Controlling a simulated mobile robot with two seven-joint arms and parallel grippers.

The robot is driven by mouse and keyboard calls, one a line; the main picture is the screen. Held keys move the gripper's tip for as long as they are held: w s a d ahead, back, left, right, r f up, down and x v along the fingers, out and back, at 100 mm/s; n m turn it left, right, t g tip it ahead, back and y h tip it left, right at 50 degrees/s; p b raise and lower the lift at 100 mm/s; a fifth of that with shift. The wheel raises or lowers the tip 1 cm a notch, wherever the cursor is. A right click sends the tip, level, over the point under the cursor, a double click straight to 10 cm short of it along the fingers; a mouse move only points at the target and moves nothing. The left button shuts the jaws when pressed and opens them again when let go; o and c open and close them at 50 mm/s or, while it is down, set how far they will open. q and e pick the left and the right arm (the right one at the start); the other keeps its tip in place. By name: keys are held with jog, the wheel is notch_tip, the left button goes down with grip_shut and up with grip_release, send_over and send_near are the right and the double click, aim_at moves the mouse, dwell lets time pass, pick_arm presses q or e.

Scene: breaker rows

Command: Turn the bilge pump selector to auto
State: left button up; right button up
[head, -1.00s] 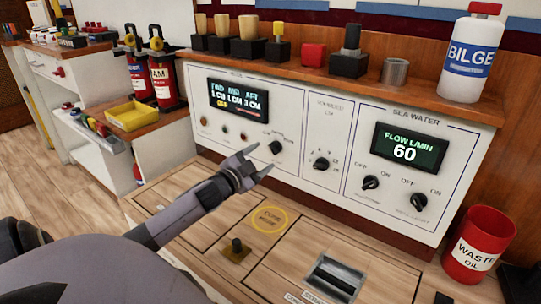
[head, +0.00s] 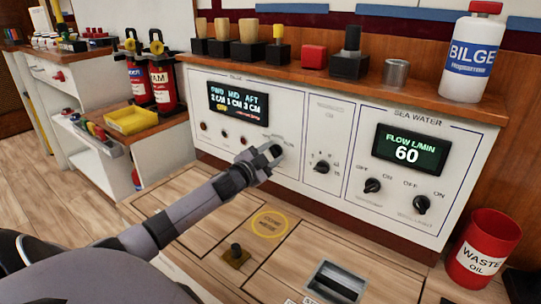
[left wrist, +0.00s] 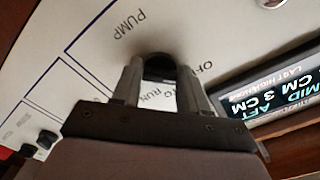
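The bilge pump selector (head: 276,151) is a dark round knob on the left, bilge part of the white panel. My left gripper (head: 264,160) is at this knob, reaching in from the lower left. In the left wrist view its two fingers (left wrist: 158,82) stand close on either side of the knob (left wrist: 158,66) and look shut on it. Parts of the words PUMP, OFF and RUN show around it. The knob's pointer is hidden. The bilge display (head: 238,103) shows FWD, MID and AFT levels with a yellow OFF below. My right gripper is not in view.
Right of the selector are another knob (head: 321,167) and two sea water knobs (head: 372,185) under a display (head: 408,149) reading 60. A red waste oil bin (head: 478,250) stands at the right. Objects line the wooden shelf above. The wooden floor hatch (head: 200,222) lies below.

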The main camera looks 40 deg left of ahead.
pick_arm(q)
jog(key=c, duration=0.5)
jog(key=shift+m, duration=0.3)
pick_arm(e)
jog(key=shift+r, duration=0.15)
pick_arm(q)
jog(key=shift+m+p, duration=0.4)
jog(key=shift+m, duration=0.2)
jog(key=m, duration=0.5)
jog(key=shift+m+p, duration=0.3)
jog(key=shift+m, duration=0.6)
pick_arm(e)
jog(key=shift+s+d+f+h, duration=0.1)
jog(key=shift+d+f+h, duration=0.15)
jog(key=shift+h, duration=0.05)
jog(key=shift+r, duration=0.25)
